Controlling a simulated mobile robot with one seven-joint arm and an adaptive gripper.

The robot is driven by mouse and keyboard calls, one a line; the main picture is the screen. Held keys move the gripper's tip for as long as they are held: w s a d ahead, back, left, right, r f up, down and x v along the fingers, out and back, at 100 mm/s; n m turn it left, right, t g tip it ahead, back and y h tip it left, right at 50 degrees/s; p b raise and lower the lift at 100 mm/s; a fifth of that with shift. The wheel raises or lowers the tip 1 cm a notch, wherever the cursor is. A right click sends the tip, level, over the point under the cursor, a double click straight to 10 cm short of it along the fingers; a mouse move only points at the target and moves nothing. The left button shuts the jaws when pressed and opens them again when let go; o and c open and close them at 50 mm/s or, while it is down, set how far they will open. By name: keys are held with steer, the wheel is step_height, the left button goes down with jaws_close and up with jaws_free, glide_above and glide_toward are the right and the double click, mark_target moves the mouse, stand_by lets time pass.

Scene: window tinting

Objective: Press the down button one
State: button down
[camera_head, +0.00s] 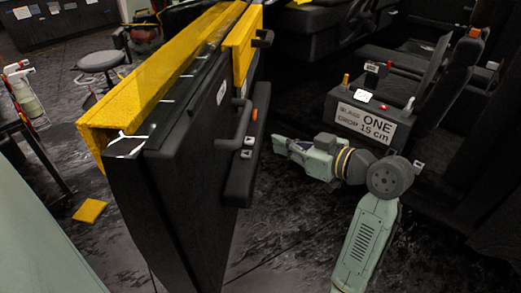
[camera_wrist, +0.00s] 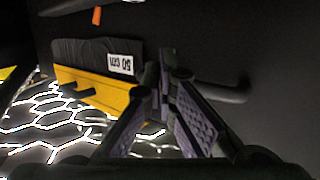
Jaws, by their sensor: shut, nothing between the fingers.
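The dark door panel (camera_head: 180,195) stands open in the head view, with an armrest (camera_head: 240,185) on its inner face. Two small pale keys sit one above the other on the armrest, an upper key (camera_head: 249,142) and a lower key (camera_head: 246,154); their marks are too small to read. My gripper (camera_head: 277,143) is just right of these keys, pointing left at the door and apparently apart from it. In the wrist view my gripper (camera_wrist: 166,55) has its fingertips together, with nothing between them. The keys do not show clearly there.
A box labelled "GLASS DROP ONE 15 cm" (camera_head: 370,122) stands behind my arm, with coloured knobs on top. A door handle bar (camera_head: 238,125) juts out above the keys. Yellow film or trim (camera_head: 160,75) covers the door's top. Seats (camera_head: 450,90) are at the right.

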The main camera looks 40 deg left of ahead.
steer(key=shift+r, duration=0.15)
stand_by(0.3)
steer(key=p, duration=0.1)
glide_above(246, 155)
steer(key=v, duration=0.2)
steer(key=f, duration=0.1)
steer(key=w+f, duration=0.1)
steer(key=shift+a+f, duration=0.15)
steer(key=shift+f, duration=0.25)
step_height(246, 155, down, 3)
steer(key=shift+r, duration=0.15)
steer(key=shift+f, duration=0.7)
steer(key=shift+f, duration=0.1)
